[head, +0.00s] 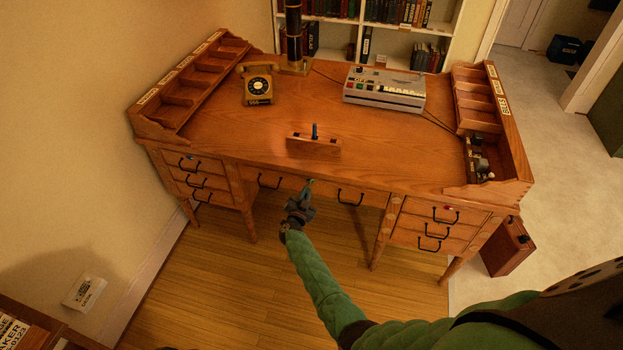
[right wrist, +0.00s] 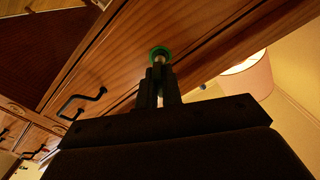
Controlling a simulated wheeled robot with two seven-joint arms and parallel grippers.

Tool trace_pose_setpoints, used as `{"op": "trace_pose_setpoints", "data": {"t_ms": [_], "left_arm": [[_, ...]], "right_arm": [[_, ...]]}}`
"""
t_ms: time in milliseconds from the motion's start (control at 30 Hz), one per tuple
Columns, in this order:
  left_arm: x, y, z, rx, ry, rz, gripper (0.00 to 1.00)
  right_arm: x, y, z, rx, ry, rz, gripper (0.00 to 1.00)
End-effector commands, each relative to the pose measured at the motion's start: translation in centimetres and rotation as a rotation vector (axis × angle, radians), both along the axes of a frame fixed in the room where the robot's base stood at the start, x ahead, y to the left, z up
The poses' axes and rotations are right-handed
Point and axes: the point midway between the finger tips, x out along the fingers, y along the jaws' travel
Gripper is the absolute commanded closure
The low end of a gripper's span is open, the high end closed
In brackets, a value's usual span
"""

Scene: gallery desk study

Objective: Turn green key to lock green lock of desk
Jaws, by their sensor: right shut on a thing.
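The wooden desk (head: 330,85) stands in the middle of the head view. My right gripper (head: 306,190) is at the desk's front, at the wide middle drawer between its two black handles. In the right wrist view the right gripper (right wrist: 158,85) is shut, with its fingertips at a green ring-shaped piece (right wrist: 160,52) on the drawer front. The ring looks like the green lock; the key is mostly hidden between the fingers, so I cannot tell how far it is turned. A bit of green also shows at the fingertips in the head view. My left gripper is not in view.
On the desk are a rotary telephone (head: 258,84), a grey machine with buttons (head: 385,88) and a small wooden stand (head: 313,146) holding a blue item. Side drawers have black handles. A brown case (head: 508,246) stands on the floor at right.

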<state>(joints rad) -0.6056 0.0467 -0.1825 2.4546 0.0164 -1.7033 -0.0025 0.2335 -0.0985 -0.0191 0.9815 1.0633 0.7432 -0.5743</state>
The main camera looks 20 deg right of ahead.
Motion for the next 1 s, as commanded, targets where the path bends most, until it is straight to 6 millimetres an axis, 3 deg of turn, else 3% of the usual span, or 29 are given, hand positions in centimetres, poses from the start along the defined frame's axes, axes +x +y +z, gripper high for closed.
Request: {"op": "trace_pose_setpoints", "data": {"t_ms": [600, 1000], "left_arm": [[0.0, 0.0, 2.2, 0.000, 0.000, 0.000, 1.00], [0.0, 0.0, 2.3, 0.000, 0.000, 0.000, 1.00]], "right_arm": [[0.0, -0.1, 0.1, -0.177, 0.122, -0.001, 1.00], [-0.1, -0.1, -0.1, -0.217, 0.147, -0.001, 1.00]]}}
